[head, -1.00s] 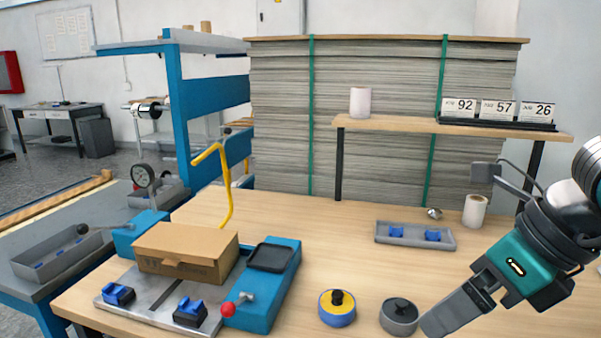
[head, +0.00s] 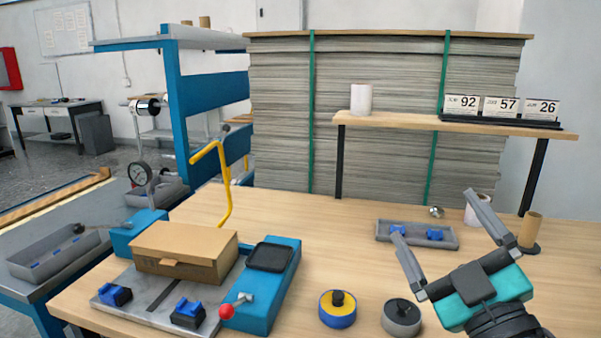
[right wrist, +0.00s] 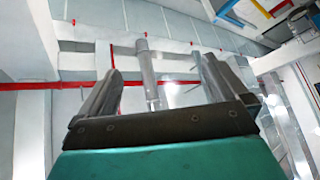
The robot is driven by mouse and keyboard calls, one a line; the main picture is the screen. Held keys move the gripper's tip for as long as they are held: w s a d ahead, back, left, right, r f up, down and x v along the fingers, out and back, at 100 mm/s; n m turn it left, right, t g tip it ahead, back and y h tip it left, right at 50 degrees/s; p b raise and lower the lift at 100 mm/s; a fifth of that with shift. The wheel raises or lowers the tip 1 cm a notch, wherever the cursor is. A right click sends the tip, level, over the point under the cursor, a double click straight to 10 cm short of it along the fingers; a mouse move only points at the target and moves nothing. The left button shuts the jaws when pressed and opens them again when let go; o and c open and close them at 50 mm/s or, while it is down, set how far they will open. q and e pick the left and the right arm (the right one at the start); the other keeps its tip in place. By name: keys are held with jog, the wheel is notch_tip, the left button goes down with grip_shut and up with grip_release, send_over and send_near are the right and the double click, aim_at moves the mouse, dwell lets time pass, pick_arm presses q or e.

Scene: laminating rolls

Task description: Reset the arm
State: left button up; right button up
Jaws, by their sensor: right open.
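My right gripper (head: 440,235) is in the head view at the lower right, above the table's right side. Its two fingers are spread wide, point up and away, and hold nothing. In the right wrist view my right gripper (right wrist: 155,75) shows its fingers apart against the ceiling and upper wall. In the head view one fingertip overlaps the grey tray and the other overlaps the white roll; I cannot tell the distance between them. My left gripper is not in view.
A grey tray with blue holders (head: 385,232), a white roll (head: 472,215) and a brown tube (head: 530,230) are near the gripper. A yellow-blue roll (head: 338,310) and a grey roll (head: 400,318) lie in front. A cardboard box (head: 185,250) sits left. A shelf (head: 400,121) stands behind.

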jog(key=s+d+f+m+g+h, duration=0.3)
jog(key=f+m+g, duration=0.15)
jog(key=f, duration=0.65)
jog(key=s+d+f+m+g+h, duration=0.2)
jog(key=s+f+m+g+h, duration=0.3)
jog(key=f, duration=0.6)
jog(key=s+a+f+g+y, duration=0.2)
jog(key=s+f+g+y, duration=0.1)
jog(key=s+f+g, duration=0.75)
pick_arm(q)
jog(key=p, duration=0.1)
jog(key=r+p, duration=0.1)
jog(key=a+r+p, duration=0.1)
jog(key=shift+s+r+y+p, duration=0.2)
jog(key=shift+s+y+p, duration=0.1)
jog(key=shift+p, duration=0.1)
pick_arm(e)
jog(key=w+a+f+n+t+y, duration=0.1)
jog(key=w+a+f+t, duration=0.1)
jog(key=w+f+t, duration=0.3)
jog(key=w+t, duration=0.1)
jog(key=t, duration=0.2)
jog(key=shift+a+t+y, duration=0.3)
jog(key=shift+a+y, duration=0.1)
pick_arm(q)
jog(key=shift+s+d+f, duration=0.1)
pick_arm(e)
jog(key=shift+f, duration=0.1)
